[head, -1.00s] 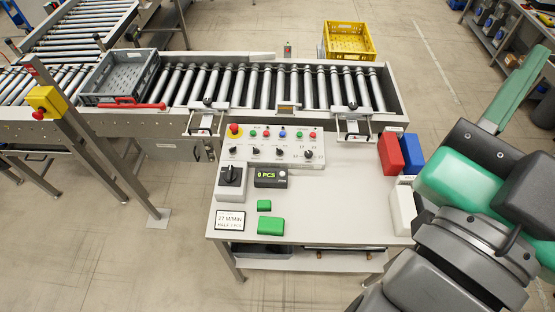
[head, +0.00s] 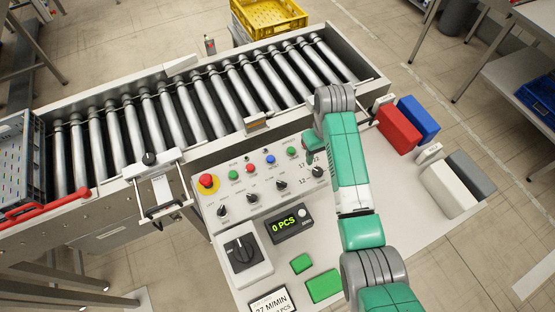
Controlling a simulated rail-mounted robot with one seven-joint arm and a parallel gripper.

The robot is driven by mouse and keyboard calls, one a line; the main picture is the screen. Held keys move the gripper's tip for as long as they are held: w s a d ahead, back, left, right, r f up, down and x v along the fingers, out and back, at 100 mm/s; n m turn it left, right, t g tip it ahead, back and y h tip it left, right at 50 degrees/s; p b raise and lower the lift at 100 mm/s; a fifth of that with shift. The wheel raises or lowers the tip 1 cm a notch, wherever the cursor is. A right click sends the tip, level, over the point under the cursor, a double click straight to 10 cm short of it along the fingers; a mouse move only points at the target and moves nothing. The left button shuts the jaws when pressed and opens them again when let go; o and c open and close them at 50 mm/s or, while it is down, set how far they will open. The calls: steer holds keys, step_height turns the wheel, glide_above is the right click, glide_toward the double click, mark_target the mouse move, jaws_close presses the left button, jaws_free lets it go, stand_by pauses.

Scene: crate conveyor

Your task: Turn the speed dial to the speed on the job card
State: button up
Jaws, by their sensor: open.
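The speed dial (head: 318,172), a black knob with numbers around it, sits at the right end of the grey control panel (head: 237,205). The marks 17, 22 and 12 can be made out; the right side of its scale is behind my arm. Its pointer is too small to read. The job card (head: 269,300) lies at the bottom edge, partly cut off, and reads 27 M/MIN. My green and grey arm reaches up over the table and bends down just right of the dial. My gripper does not show; the arm hides that spot.
The panel also has a red emergency button (head: 208,182), smaller knobs and coloured buttons. Red (head: 398,128) and blue (head: 419,118) bins stand right. The roller conveyor (head: 185,105) runs behind.

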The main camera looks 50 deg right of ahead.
mark_target(318, 171)
steer(key=f, duration=0.7)
steer(key=shift+s+f+b, duration=0.25)
steer(key=shift+f+b, duration=0.1)
steer(key=shift+f, duration=0.05)
steer(key=shift+c, duration=0.4)
steer(key=c, duration=0.9)
steer(key=shift+r, duration=0.1)
